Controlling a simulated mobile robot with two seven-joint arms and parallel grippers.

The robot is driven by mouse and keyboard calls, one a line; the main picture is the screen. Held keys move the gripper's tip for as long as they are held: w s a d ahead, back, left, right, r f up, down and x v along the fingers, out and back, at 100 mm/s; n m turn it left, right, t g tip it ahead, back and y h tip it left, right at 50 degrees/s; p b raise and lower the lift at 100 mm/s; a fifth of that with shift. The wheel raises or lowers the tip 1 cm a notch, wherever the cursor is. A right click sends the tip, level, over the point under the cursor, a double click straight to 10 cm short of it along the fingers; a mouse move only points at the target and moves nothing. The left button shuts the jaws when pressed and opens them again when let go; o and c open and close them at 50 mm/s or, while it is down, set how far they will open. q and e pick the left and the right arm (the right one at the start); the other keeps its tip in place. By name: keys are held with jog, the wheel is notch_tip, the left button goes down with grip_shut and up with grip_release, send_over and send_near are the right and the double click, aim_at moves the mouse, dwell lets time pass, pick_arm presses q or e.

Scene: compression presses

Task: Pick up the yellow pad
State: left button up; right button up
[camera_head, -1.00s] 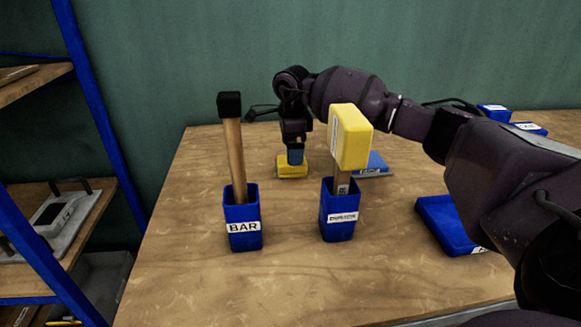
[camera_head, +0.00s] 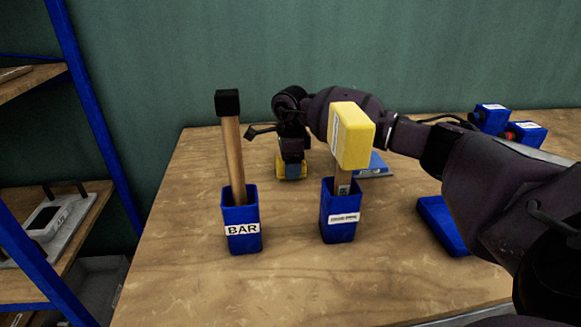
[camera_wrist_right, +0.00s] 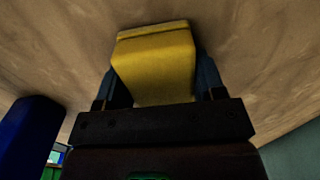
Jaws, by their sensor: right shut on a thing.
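The yellow pad (camera_head: 281,169) is at the back of the wooden table, behind the two blue holders. It also shows in the right wrist view (camera_wrist_right: 155,60), between the two blue fingers of my right gripper (camera_wrist_right: 160,85). In the head view my right gripper (camera_head: 293,170) points down and is shut on the pad, hiding much of it. Whether the pad touches the table is hard to tell. My left gripper is not in view.
A blue holder marked BAR (camera_head: 242,232) holds an upright black-headed bar (camera_head: 232,150). Beside it, another blue holder (camera_head: 340,222) holds a yellow-headed tool (camera_head: 351,135). Blue trays (camera_head: 445,225) lie to the right. A blue-framed shelf (camera_head: 95,115) stands left. The front table is clear.

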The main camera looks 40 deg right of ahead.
jog(key=shift+r+p, duration=1.35)
jog(key=shift+r, duration=8.65)
